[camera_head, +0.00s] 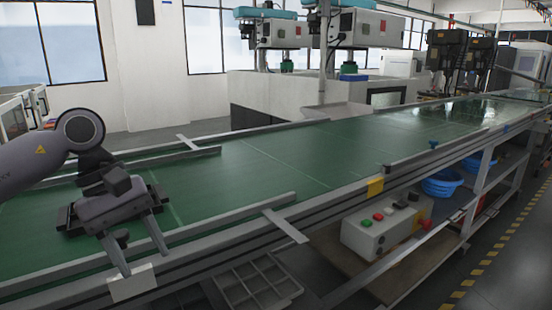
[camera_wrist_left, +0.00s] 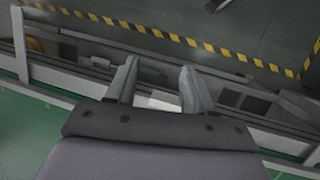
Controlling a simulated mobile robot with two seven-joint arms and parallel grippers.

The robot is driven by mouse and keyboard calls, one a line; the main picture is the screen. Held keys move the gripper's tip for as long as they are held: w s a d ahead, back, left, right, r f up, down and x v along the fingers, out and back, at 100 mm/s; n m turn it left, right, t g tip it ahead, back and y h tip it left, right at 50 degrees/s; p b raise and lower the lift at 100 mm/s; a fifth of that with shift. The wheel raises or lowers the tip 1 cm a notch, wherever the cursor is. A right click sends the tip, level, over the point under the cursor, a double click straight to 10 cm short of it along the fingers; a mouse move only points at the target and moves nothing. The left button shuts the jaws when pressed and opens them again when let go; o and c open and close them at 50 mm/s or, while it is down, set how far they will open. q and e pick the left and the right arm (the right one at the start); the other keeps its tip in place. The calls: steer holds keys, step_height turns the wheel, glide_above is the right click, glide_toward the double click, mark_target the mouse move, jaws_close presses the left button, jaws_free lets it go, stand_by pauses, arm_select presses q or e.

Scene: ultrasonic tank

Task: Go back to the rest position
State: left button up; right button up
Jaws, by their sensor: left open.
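My left gripper (camera_head: 124,256) is at the lower left of the head view, over the near edge of the green conveyor (camera_head: 290,160), with its fingers pointing down. In the left wrist view the two fingers of the left gripper (camera_wrist_left: 158,68) stand apart, and nothing is held between them. A white plate (camera_head: 133,283) on the conveyor's near side lies just below the fingers in the head view. I cannot tell whether the fingers touch it. My right gripper is in neither view.
Metal guide rails (camera_head: 225,219) run along the conveyor. Below its near side are a grey divided tray (camera_head: 255,284), a control box with buttons (camera_head: 378,232) and blue baskets (camera_head: 441,183). Machines stand behind. Yellow-black floor tape (camera_head: 487,262) marks the right. The belt's middle is clear.

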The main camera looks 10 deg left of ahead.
arm_select(q)
steer(key=s+d+f+n+h+p, duration=0.1)
steer(key=s+d+n+h, duration=0.1)
steer(key=d+n+h, duration=0.75)
steer(key=s+d+f+n+h+p, duration=0.15)
steer(key=d+n+h, duration=0.45)
steer(key=d, duration=0.6)
steer(key=w+a+f+n+t+y, duration=0.1)
steer(key=a+f+n+t+y, duration=0.35)
steer(key=n, duration=0.65)
steer(key=w+a+f+n+t+y, duration=0.1)
steer(key=a+f+n+t+y, duration=0.15)
steer(key=f+n+t, duration=0.6)
steer(key=a+f+n+t+y, duration=0.15)
steer(key=n+t+y, duration=0.3)
steer(key=n, duration=0.95)
steer(key=s+a+f+n+g+y, duration=0.3)
steer(key=s+f+n, duration=0.3)
steer(key=f, duration=0.2)
steer(key=s+a+f+n+g+y+p, duration=0.1)
steer(key=s+a+f+n+g+y, duration=0.1)
steer(key=s+a+f+n, duration=0.3)
step_height(320, 180, down, 4)
steer(key=shift+s+a+r+n+g+y, duration=0.25)
steer(key=shift+s+n+g+y, duration=0.25)
steer(key=shift+s, duration=0.75)
